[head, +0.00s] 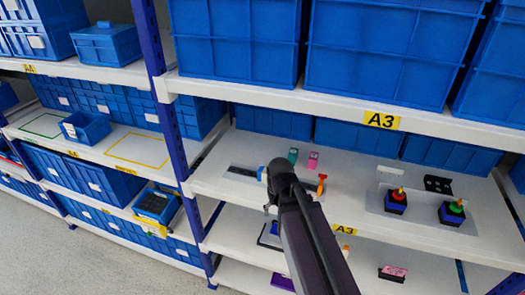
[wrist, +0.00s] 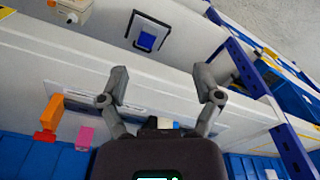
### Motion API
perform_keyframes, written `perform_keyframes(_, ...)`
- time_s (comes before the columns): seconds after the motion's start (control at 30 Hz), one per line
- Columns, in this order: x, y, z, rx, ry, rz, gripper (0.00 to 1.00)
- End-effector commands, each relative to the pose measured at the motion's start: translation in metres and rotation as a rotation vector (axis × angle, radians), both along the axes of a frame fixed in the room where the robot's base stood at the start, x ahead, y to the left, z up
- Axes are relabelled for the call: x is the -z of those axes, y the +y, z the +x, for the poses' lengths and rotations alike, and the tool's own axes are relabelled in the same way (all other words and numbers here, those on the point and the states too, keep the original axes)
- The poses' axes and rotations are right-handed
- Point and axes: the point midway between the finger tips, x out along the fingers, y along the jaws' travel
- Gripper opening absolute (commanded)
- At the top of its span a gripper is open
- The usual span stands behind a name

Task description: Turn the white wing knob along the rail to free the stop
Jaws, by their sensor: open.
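In the head view a grey plate with a dark strip (head: 242,171) lies on the white A3 shelf, left of my arm; the strip may be the rail. My gripper (wrist: 165,88) is open in the wrist view, its two fingers spread, with nothing seen held between them. A small white and blue patch (wrist: 166,123) shows just above the gripper body; I cannot tell whether it is the white wing knob. An orange handle-like part (head: 322,184) stands right of my arm and also shows in the wrist view (wrist: 50,114). My arm hides part of the plate. I cannot make out the stop.
A green block (head: 292,155) and a pink block (head: 313,158) stand behind. Two dark boxes with coloured knobs, red (head: 397,196) and green (head: 455,208), stand to the right. A blue upright (head: 168,110) is at the left. Blue bins (head: 270,121) line the shelf's back.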

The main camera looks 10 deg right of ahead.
Motion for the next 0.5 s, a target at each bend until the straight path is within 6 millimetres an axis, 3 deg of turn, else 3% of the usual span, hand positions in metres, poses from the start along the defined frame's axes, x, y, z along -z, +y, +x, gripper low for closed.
perform_keyframes(0.03,-0.019,0.000,0.004,0.007,-0.002,0.000,0.83)
perform_keyframes(0.37,-0.070,0.001,0.039,0.116,-0.009,0.006,0.83)
perform_keyframes(0.5,-0.087,0.001,0.076,0.240,-0.006,0.011,0.83)
